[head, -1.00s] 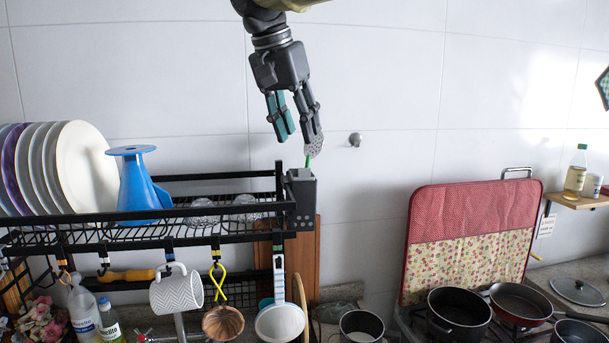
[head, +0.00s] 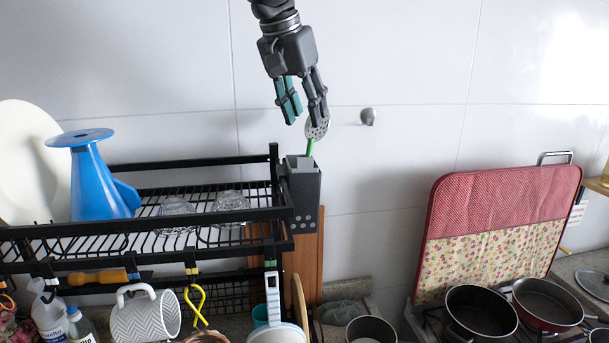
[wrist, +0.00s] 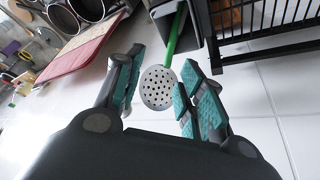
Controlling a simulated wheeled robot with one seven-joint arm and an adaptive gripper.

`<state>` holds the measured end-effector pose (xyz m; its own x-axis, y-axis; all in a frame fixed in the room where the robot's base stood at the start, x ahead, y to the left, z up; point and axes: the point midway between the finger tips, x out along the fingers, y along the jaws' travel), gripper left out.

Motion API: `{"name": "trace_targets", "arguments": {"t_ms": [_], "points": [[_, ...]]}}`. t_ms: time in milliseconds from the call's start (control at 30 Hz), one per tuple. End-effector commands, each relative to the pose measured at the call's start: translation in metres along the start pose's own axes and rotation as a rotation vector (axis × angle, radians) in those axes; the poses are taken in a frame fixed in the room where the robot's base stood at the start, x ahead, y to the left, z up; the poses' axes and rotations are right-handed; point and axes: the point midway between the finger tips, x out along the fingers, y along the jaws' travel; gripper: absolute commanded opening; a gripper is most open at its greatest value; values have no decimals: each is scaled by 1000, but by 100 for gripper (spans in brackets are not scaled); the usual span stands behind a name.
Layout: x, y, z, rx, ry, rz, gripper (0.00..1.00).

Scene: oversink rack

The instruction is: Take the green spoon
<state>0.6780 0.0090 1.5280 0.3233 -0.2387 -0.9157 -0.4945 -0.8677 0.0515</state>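The green spoon (head: 317,128) has a green handle and a round perforated metal head. It stands head up in the dark grey utensil holder (head: 302,190) at the right end of the rack, with its lower handle hidden inside. My gripper (head: 304,122) is above the holder, pointing down, with its fingers apart. In the head view one finger overlaps the spoon's head. In the wrist view the spoon's head (wrist: 158,87) shows in the gap between the two teal-padded fingers (wrist: 160,95), with no clear contact on both sides.
The black rack (head: 140,232) carries a blue funnel-like piece (head: 97,180), a white plate (head: 30,160) and clear glasses. Mugs and utensils hang below it. A red patterned board (head: 495,235) and pans (head: 478,312) are at the right. The tiled wall is close behind.

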Motion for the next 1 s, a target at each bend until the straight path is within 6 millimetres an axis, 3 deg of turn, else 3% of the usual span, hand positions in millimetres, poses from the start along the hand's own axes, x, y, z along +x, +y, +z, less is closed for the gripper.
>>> {"name": "trace_targets", "arguments": {"t_ms": [600,867,1000], "points": [[65,-7,-3,-1,-9,7,39],[68,-8,-2,-2,-9,5,39],[67,-8,-2,-2,-8,5,15]]}}
